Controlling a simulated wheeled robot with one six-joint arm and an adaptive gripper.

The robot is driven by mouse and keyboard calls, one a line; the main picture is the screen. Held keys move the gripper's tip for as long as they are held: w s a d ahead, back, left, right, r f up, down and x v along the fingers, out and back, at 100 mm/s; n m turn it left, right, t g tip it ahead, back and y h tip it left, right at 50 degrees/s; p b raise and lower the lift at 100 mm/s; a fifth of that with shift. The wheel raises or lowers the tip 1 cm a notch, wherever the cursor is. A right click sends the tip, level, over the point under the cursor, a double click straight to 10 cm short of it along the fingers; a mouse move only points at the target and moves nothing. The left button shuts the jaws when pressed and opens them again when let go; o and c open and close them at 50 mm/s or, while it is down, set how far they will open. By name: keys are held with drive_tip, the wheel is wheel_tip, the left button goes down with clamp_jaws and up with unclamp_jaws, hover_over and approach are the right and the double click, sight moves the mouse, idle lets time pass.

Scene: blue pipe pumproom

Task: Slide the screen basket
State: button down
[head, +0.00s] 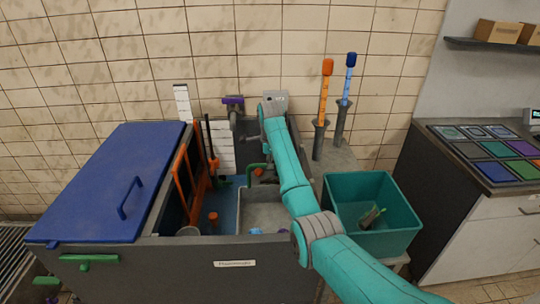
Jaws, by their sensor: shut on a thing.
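A pale grey open box (265,210), which looks like the screen basket, sits inside the dark grey tank (170,262). A green handle (254,166) rises at its back edge. My teal arm reaches over the tank's right side from the front, and its wrist points down at the back. My gripper (267,173) is low behind the arm, at the green handle, and appears shut on it. The fingertips are small and partly hidden. The arm covers the box's right side.
A blue lid (108,180) lies to the left. An orange frame (182,185) stands in the tank left of the box. A teal bin (372,215) stands right of my arm. Orange (325,92) and blue (347,78) tools stand in holders behind. A counter (490,155) is far right.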

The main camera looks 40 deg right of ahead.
sight(270, 187)
wheel_tip(270, 187, down, 12)
drive_tip(key=shift+a+r, duration=0.1)
drive_tip(key=shift+r, duration=0.15)
drive_tip(key=shift+s, duration=0.1)
drive_tip(key=c, duration=1.1)
unclamp_jaws()
drive_tip(key=shift+f, duration=0.15)
drive_tip(key=shift+c, duration=0.2)
drive_tip(key=shift+r, duration=0.2)
wheel_tip(270, 187, up, 12)
drive_tip(key=s+a, duration=0.1)
drive_tip(key=shift+s+f, duration=0.2)
drive_tip(key=shift+s, duration=0.2)
drive_tip(key=shift+a, duration=0.1)
